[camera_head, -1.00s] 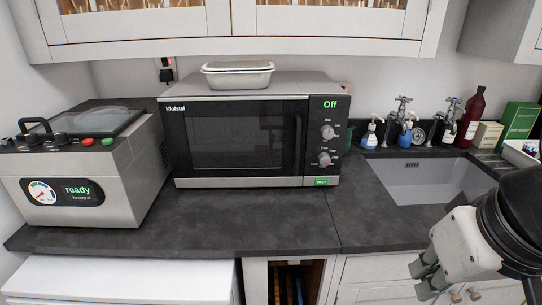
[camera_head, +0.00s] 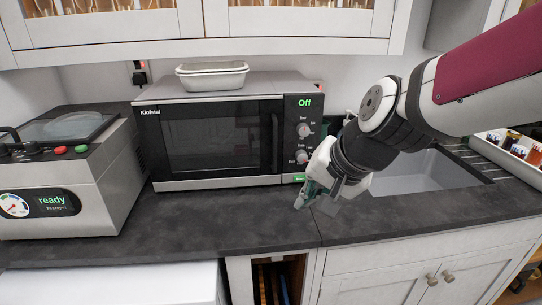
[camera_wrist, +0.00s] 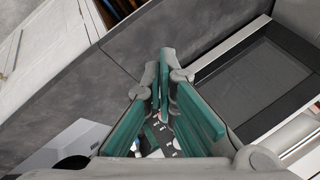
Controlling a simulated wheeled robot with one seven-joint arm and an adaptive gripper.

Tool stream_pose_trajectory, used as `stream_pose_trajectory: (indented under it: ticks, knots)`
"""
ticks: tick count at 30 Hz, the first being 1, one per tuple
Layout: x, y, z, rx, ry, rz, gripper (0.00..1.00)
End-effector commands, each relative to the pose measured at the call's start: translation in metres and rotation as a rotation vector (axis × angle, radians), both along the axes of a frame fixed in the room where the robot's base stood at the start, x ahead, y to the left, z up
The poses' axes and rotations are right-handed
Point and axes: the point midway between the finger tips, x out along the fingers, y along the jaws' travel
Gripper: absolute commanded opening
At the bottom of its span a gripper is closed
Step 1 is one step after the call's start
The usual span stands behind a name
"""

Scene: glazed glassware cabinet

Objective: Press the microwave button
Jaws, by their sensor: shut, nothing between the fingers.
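The microwave (camera_head: 208,140) stands on the dark counter in the head view, its door shut and its display (camera_head: 304,102) reading "Off". A green lit button (camera_head: 299,178) sits at the bottom of its control panel, below two knobs, with my gripper close beside it on the right. My gripper (camera_head: 308,198) is shut and empty, low in front of the panel's lower right corner. I cannot tell whether it touches the microwave. In the wrist view, my green-padded fingers (camera_wrist: 165,82) meet near the middle, and the microwave's dark door (camera_wrist: 258,82) is at the right.
A vacuum sealer-like machine (camera_head: 65,185) with a "ready" display stands at the left. A lidded container (camera_head: 212,75) is on top of the microwave. A sink (camera_head: 425,172) lies behind my arm at the right. The counter (camera_head: 225,218) in front of the microwave is clear.

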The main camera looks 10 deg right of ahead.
Motion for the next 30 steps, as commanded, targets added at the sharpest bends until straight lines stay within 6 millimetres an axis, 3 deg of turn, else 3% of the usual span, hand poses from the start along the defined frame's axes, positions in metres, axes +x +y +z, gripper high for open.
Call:
stream_pose_trajectory:
  ticks: [1, 6, 15, 22, 30]
  knots:
    - [0.020, 0.006, -0.012, 0.031, 0.010, -0.063, 0.00]
    - [0.082, 0.013, -0.050, 0.110, -0.005, -0.323, 0.00]
    - [0.157, -0.008, -0.132, 0.092, -0.143, -0.779, 0.00]
    - [0.181, -0.040, -0.175, -0.001, -0.396, -1.046, 0.00]
    - [0.184, -0.064, -0.181, -0.074, -0.718, -1.178, 0.00]
